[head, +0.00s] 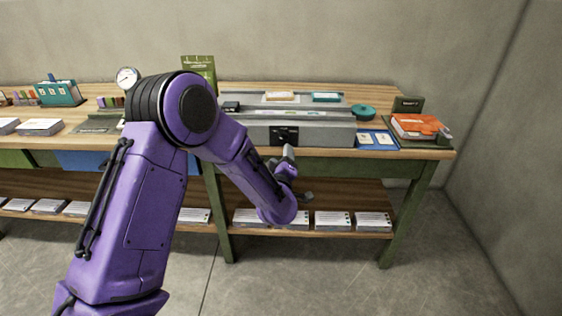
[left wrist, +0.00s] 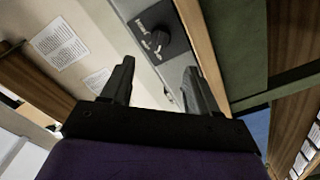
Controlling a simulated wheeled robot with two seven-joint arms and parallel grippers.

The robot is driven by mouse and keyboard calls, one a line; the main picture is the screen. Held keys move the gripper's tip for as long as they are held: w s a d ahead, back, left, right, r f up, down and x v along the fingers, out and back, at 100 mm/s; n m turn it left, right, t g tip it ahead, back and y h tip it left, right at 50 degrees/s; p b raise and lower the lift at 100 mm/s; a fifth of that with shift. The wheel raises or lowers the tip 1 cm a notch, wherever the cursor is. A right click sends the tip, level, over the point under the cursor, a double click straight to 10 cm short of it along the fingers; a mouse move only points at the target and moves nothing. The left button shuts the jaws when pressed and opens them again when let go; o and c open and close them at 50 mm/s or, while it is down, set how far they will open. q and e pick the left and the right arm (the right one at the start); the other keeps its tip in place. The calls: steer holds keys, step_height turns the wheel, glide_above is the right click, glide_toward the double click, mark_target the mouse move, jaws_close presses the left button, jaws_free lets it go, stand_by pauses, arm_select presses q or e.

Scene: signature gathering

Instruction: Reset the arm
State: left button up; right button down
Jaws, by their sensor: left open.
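My purple left arm reaches in from the left in the head view and bends down in front of the table. My left gripper (head: 294,172) is beside the table's front edge, below a grey machine (head: 320,133) with a black control panel (head: 284,136). In the left wrist view, the gripper (left wrist: 159,70) is open, with its two dark fingers apart and nothing between them. The black panel with a round knob (left wrist: 157,38) lies beyond the fingertips in that view, apart from them as far as I can tell. My right gripper is not in view.
The wooden table (head: 415,154) has green legs and a lower shelf with several paper stacks (head: 333,220). An orange-topped stack (head: 415,125), a blue mat (head: 378,140) and a round green object (head: 363,112) sit at the right. The floor (head: 330,285) in front is clear.

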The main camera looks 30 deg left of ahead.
arm_select(q)
steer(key=shift+s+d, duration=0.3)
steer(key=shift+s, duration=0.2)
steer(key=s+d+f+m+g+h+p, duration=0.1)
steer(key=s+d+f+m+g+h, duration=0.15)
steer(key=s+f, duration=0.55)
steer(key=s+d+f+m+g+h+p, duration=0.15)
steer(key=s+d+f+m+g, duration=0.35)
steer(key=f, duration=0.6)
steer(key=s+f+m+g+h+p, duration=0.1)
steer(key=s+f, duration=0.3)
steer(key=s, duration=0.8)
steer(key=s+f+m+g, duration=0.1)
steer(key=s+f+g, duration=0.2)
steer(key=s, duration=0.9)
steer(key=shift+s+a+f+g+h+p, duration=0.3)
steer(key=shift+f+g+h+p, duration=0.1)
steer(key=shift+f, duration=0.5)
